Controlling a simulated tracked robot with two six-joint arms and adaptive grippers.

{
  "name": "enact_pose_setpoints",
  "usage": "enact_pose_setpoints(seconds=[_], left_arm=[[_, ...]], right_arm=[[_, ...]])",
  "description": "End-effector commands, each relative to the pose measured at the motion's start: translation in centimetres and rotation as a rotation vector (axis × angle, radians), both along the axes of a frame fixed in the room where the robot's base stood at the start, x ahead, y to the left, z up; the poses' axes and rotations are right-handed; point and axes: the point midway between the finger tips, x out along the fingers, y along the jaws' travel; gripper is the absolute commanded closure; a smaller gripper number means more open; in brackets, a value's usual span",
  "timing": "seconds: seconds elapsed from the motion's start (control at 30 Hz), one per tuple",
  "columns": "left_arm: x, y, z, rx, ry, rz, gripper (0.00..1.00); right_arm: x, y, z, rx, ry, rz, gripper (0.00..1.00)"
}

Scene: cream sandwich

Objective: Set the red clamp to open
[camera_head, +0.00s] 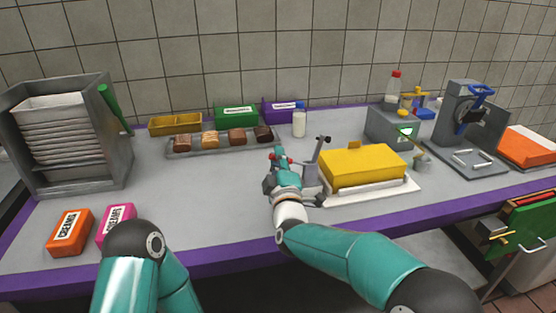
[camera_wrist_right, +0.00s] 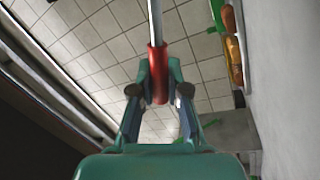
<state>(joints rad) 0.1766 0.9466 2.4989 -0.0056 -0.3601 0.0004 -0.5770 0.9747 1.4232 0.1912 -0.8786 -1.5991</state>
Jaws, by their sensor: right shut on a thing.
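My right gripper (camera_head: 282,165) is over the counter, just left of a grey upright fixture (camera_head: 312,173) with a dark-tipped lever (camera_head: 323,141). In the right wrist view my right gripper (camera_wrist_right: 159,92) is shut on the red handle of the clamp (camera_wrist_right: 157,66), which sits between its two fingers. A thin metal rod (camera_wrist_right: 156,22) runs on from the red handle towards the top of that view. In the head view only small red bits show at the fingertips, and the clamp's base is hard to make out. My left gripper is out of view; only my left arm shows.
A yellow block on a white board (camera_head: 408,190) stands close right of the gripper. Orange (camera_head: 70,232) and pink (camera_head: 117,220) boxes lie front left. The counter's left middle is clear.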

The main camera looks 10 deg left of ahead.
Motion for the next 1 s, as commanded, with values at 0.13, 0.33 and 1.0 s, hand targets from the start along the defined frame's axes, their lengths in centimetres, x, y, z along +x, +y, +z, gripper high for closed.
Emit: enact_pose_setpoints(seconds=[0.13,0.33,1.0], left_arm=[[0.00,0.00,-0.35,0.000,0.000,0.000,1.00],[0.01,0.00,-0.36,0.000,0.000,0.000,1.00],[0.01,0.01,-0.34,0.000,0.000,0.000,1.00]], right_arm=[[-0.29,0.42,-0.69,-0.027,-0.003,0.008,1.00],[-0.33,0.47,-0.77,-0.034,-0.005,0.009,1.00],[-0.17,0.22,-0.51,-0.031,-0.009,0.004,0.59]])
